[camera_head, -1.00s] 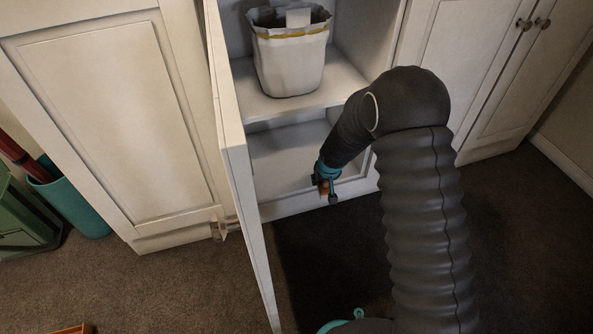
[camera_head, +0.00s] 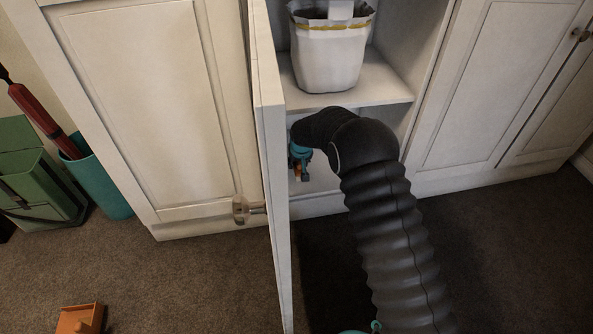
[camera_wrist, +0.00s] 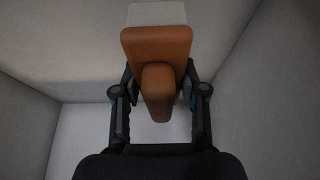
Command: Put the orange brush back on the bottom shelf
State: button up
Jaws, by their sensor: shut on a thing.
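The orange brush is held in my gripper (camera_head: 301,172). In the wrist view, the brush (camera_wrist: 156,50) shows an orange block, a stubby orange handle and pale bristles at the top edge. Both fingers of my gripper (camera_wrist: 158,82) close on it from the sides. In the head view only a small orange bit shows at the fingers. The gripper is inside the cabinet's lower compartment, over the bottom shelf (camera_head: 322,183), close to the open door. Whether the brush touches the shelf I cannot tell.
The open cabinet door (camera_head: 274,190) stands just left of my gripper. A white lined bin (camera_head: 328,60) sits on the upper shelf (camera_head: 390,92). An orange object (camera_head: 80,319) lies on the carpet. A teal bin (camera_head: 102,185) and green container (camera_head: 45,180) stand left.

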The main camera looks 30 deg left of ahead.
aim_at(296, 169)
jog(key=shift+w+a+f, duration=0.45)
jog(key=shift+a+f, duration=0.1)
jog(key=shift+a, duration=0.15)
jog(key=shift+f+b, duration=0.4)
jog(key=shift+f, duration=1.5)
jog(key=shift+f, duration=0.1)
jog(key=o, duration=1.1)
jog(key=p+v, duration=0.1)
jog(key=v, duration=0.4)
jog(key=s+d, duration=0.7)
jog(key=s, duration=0.2)
jog(key=shift+d, duration=0.4)
jog(key=shift+s, duration=0.15)
